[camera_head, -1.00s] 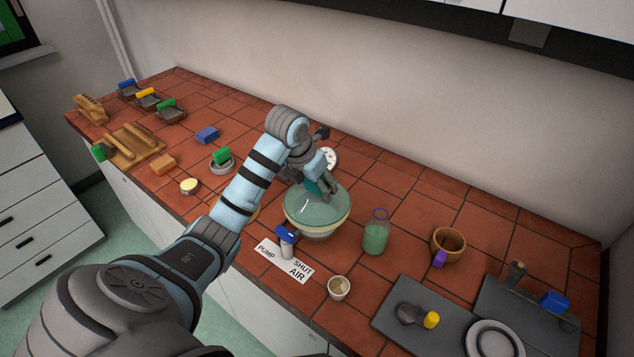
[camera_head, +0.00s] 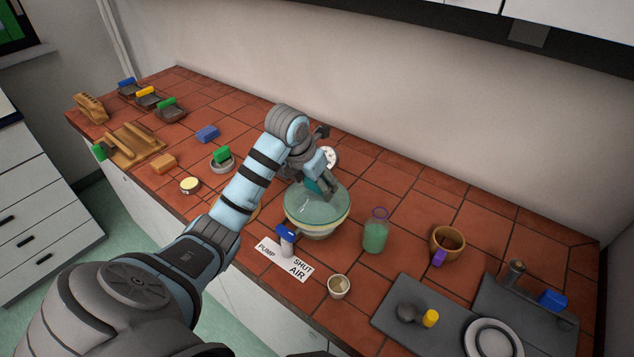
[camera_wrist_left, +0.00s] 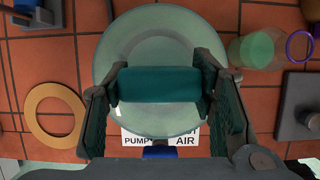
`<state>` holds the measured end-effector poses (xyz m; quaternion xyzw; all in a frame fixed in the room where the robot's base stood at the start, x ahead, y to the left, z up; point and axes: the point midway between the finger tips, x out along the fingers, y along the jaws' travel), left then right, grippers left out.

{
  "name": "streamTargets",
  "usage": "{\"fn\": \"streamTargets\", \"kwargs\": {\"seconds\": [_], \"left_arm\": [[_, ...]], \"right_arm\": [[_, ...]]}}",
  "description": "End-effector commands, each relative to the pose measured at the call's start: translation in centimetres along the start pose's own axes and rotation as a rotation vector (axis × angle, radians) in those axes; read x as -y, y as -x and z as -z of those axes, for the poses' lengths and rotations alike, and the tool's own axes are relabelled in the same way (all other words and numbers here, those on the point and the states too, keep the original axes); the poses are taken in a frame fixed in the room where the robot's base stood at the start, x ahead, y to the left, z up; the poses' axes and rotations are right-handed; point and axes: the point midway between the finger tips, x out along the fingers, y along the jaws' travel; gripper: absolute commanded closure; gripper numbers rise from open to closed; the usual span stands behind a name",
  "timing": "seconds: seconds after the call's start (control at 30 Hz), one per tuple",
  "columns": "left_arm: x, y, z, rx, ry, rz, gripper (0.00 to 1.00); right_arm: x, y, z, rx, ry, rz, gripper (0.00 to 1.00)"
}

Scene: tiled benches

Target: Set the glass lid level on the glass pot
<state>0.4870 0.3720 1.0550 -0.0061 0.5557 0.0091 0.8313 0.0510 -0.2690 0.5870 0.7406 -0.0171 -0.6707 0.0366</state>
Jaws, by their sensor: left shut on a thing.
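The glass lid (camera_head: 312,207) is a round, pale green clear disc. It lies over the glass pot (camera_head: 318,233), roughly centred, and looks close to level. I cannot tell whether its rim fully rests on the pot. My left gripper (camera_head: 322,186) is above the lid, its jaws shut on the lid's teal handle. The left wrist view shows the handle (camera_wrist_left: 160,84) between the two fingers, with the lid (camera_wrist_left: 150,118) below. The lid hides most of the pot there. My right gripper is not in view.
A blue-topped post (camera_head: 287,241) and a white PUMP/SHUT/AIR label (camera_head: 284,262) are close in front of the pot. A small cup (camera_head: 339,287) is at the front. Bare tiles lie behind the bottle.

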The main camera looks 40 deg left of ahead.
Motion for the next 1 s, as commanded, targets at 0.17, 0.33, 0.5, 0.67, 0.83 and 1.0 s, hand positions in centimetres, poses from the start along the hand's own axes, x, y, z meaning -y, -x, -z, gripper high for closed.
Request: {"fn": "streamTargets", "kwargs": {"seconds": [0.17, 0.33, 0.5, 0.67, 0.83, 1.0], "left_arm": [[-0.01, -0.19, 0.05, 0.001, 0.000, 0.000, 0.89], [-0.01, -0.37, 0.12, 0.001, 0.000, 0.000, 0.89], [-0.02, -0.36, 0.12, 0.001, 0.000, 0.000, 0.89], [-0.02, -0.35, 0.11, 0.001, 0.000, 0.000, 0.89], [-0.02, -0.45, 0.16, 0.001, 0.000, 0.000, 0.89], [-0.01, -0.69, 0.27, 0.001, 0.000, 0.000, 0.89]], "right_arm": [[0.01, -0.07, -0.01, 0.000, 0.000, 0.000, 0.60], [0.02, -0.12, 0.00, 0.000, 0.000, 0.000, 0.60], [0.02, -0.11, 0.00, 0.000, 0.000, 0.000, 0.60], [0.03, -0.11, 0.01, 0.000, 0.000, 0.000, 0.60], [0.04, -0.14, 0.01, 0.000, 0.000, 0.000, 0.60], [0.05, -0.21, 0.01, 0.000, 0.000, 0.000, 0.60]]}}
